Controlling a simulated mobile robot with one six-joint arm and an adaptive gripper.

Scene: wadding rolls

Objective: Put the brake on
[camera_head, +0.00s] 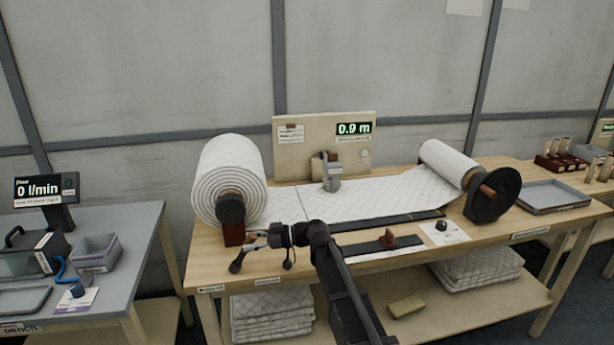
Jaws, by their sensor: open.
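My gripper (262,262) is open and empty at the front left of the wooden bench, with its fingertips apart. It is in front of and to the right of the brown support (233,236) under the large white wadding roll (228,175). A dark round hub (230,209) sits at that roll's near end. A smaller roll (446,163) at the right has a black disc (493,195) with a wooden grip. No part is clearly marked as the brake, and I cannot tell which one it is. My gripper and arm hide part of the bench's front.
White wadding (395,197) spans between the rolls under a grey device (331,172). A display (354,128) reads 0.9 m. A brown block (388,239) sits on a dark strip. A black knob (441,225) stands on a white card. A grey bench (130,225) stands left.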

